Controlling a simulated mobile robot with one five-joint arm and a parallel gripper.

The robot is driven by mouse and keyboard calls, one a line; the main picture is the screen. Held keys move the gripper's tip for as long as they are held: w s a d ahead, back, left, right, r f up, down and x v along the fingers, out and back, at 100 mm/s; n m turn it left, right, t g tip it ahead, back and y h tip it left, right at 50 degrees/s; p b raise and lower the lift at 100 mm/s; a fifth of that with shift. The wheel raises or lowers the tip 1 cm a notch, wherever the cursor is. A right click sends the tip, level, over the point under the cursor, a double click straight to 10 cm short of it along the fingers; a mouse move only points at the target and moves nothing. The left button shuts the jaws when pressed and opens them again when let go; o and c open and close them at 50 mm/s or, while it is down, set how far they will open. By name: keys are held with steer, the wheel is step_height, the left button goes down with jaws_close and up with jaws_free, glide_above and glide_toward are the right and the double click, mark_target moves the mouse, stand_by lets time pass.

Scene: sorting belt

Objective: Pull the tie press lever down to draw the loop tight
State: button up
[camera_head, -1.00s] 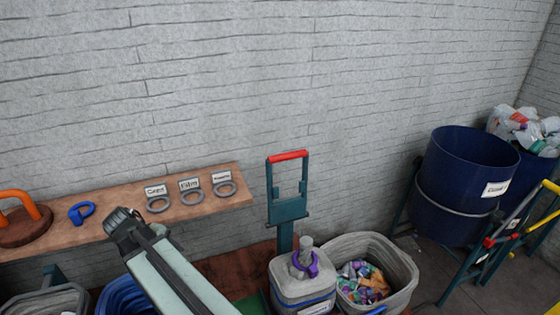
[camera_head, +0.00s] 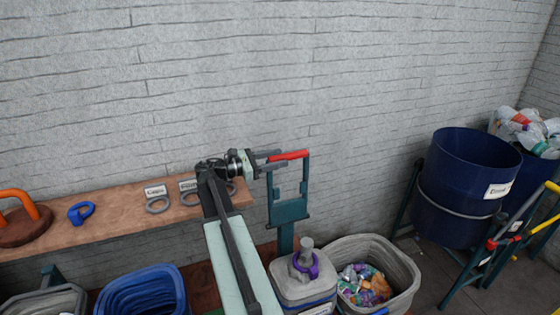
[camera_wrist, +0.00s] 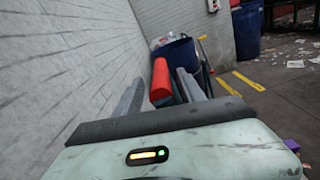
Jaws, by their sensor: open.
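The tie press (camera_head: 288,211) is a dark teal frame on a post, with a red lever bar (camera_head: 289,155) across its top. The lever stands raised. My gripper (camera_head: 278,155) is open at the left end of the red bar. In the wrist view the red bar (camera_wrist: 160,82) lies between my two fingers (camera_wrist: 161,94), with gaps beside it, so it does not look clamped. A grey lidded container with a purple ring (camera_head: 304,264) at its neck stands below the press.
A wooden shelf (camera_head: 115,211) with labelled rings, a blue shackle (camera_head: 81,213) and an orange handle (camera_head: 17,202) runs along the left wall. A grey bin of scraps (camera_head: 408,262) and a dark blue drum (camera_head: 460,180) stand right. A blue tub (camera_head: 142,290) is below the shelf.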

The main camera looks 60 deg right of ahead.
steer(key=shift+x, duration=1)
jaws_close()
stand_by(0.6)
